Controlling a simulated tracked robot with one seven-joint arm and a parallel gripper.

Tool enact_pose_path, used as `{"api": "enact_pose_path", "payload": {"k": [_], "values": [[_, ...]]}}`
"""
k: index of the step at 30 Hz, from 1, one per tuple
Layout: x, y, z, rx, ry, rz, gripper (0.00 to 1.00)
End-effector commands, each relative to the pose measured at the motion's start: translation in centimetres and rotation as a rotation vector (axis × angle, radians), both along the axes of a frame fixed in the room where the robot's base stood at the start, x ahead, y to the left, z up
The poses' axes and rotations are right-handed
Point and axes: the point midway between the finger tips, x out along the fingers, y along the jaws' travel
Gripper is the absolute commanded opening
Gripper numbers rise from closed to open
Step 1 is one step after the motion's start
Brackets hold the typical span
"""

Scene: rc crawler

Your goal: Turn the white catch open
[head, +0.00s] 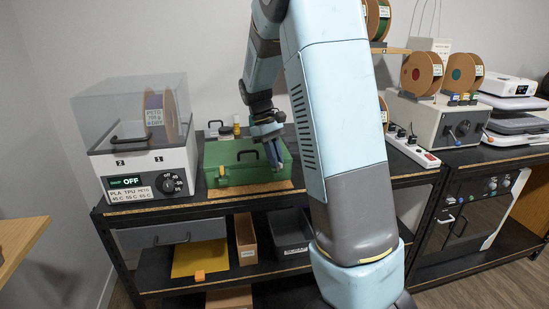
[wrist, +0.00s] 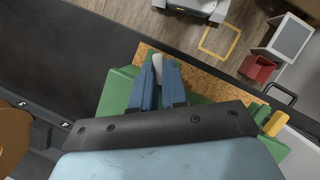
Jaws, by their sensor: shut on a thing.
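The green case (head: 230,172) stands on the top shelf, lid down, with a dark handle on it. It also shows under my gripper in the wrist view (wrist: 113,98). The white catch (wrist: 157,63) is at the case's edge, between the blue fingertips of my gripper (wrist: 158,72). The fingers are shut on it, and only its pale end shows. In the head view my gripper (head: 276,156) reaches down to the right part of the case, and I cannot make out the catch there. A yellow piece (wrist: 274,122) sits at another part of the case's edge.
A filament dryer (head: 148,160) with a clear cover stands just left of the case. A wooden strip (wrist: 205,80) runs along the case's edge. A grey unit (head: 430,120) with spools and a power strip (head: 412,150) are to the right. Floor lies beyond the shelf edge.

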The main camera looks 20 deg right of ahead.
Motion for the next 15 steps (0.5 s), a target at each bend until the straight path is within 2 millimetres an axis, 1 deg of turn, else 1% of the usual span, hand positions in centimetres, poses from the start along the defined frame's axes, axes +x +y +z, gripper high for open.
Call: {"api": "enact_pose_path", "payload": {"k": [6,15], "values": [[0.11,-0.32,0.04,0.0,-0.001,-0.206,0.0],[0.1,-0.51,0.01,0.001,-0.001,-0.438,0.0]]}}
